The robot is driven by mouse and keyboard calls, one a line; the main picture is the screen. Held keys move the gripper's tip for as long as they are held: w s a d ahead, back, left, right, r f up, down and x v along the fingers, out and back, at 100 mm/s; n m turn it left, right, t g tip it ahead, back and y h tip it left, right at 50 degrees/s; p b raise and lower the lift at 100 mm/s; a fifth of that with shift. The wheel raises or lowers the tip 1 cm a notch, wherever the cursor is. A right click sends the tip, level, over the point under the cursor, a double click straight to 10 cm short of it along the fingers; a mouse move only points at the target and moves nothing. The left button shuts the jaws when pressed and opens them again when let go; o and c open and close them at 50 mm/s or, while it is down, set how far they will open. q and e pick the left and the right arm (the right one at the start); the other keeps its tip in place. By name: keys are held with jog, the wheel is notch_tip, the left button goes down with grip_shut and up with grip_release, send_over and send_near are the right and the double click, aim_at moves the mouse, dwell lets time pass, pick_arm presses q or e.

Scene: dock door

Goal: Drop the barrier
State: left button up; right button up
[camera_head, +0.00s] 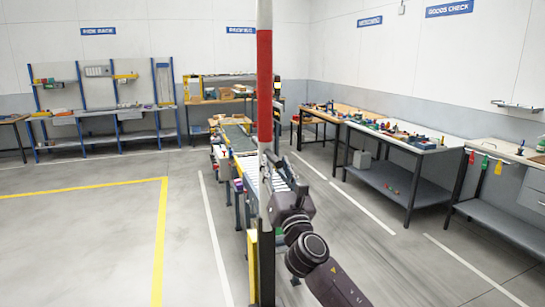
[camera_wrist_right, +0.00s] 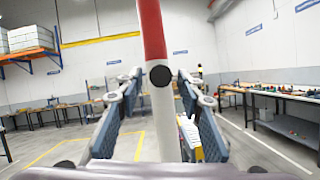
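The barrier is a red and white pole (camera_head: 264,85) that stands upright in the middle of the head view, its top running out of the picture. It also fills the middle of the right wrist view (camera_wrist_right: 153,30), with a dark round cap on it. My right gripper (camera_head: 275,185) is at the pole's lower white part. In the right wrist view its two blue-padded fingers (camera_wrist_right: 160,112) are spread either side of the pole, with gaps showing on both sides. The lower pole is partly hidden by my gripper. My left gripper is not in view.
A roller conveyor (camera_head: 240,140) runs away behind the pole. A yellow and dark post (camera_head: 253,265) stands below it. Workbenches (camera_head: 400,140) line the right wall and shelving (camera_head: 100,110) the back left. The left floor, with a yellow line (camera_head: 161,230), is clear.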

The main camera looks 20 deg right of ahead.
aim_at(271, 151)
jog(key=shift+x, duration=1.5)
grip_shut()
